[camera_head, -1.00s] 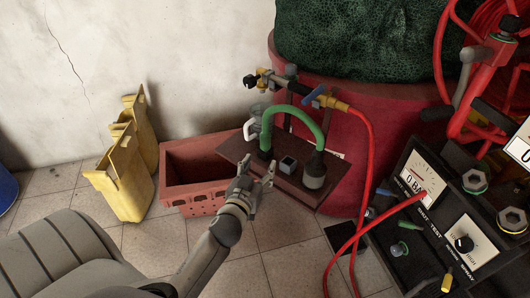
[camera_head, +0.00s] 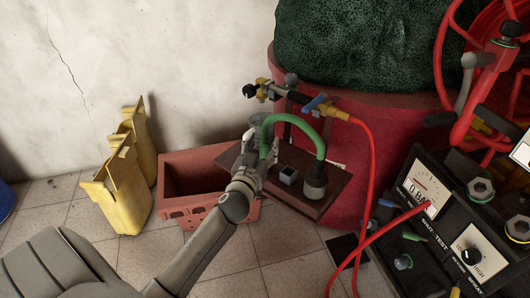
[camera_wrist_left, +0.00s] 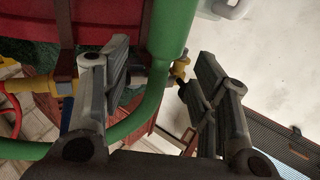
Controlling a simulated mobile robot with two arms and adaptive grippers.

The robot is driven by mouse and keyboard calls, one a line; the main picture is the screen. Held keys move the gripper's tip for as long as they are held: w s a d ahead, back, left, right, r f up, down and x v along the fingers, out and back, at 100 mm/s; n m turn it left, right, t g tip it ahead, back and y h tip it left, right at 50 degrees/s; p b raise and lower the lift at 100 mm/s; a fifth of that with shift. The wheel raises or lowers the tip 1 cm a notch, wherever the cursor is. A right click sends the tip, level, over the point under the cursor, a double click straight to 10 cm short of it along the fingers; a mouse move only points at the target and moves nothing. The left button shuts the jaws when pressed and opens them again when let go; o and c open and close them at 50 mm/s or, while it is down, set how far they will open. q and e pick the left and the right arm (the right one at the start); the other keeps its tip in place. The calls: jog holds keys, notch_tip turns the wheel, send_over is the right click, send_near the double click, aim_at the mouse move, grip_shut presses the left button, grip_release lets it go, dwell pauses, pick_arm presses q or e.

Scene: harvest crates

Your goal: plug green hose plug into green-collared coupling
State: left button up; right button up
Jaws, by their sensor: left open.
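The green hose (camera_head: 296,119) arches over a brown board (camera_head: 317,207). Its right end meets a dark grey round fitting (camera_head: 315,185) on the board. Its left end, where the hose looks thicker, drops behind my left gripper (camera_head: 261,153). In the left wrist view the thick green length (camera_wrist_left: 171,28) runs between my open fingers, closer to the left finger; no grip shows. Hexagonal couplings sit on the black panel at right; one (camera_head: 481,189) shows some green at its rim, and another (camera_head: 517,229) is below it. My right gripper is not in view.
A terracotta crate (camera_head: 180,213) and yellow containers (camera_head: 122,190) stand left of the board. A large red tub (camera_head: 352,150) is behind it. A red hose (camera_head: 370,165) hangs between the board and the black test panel (camera_head: 418,160).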

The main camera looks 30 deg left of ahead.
aim_at(264, 142)
pick_arm(q)
jog(key=shift+x, duration=1.5)
jog(key=c, duration=1.2)
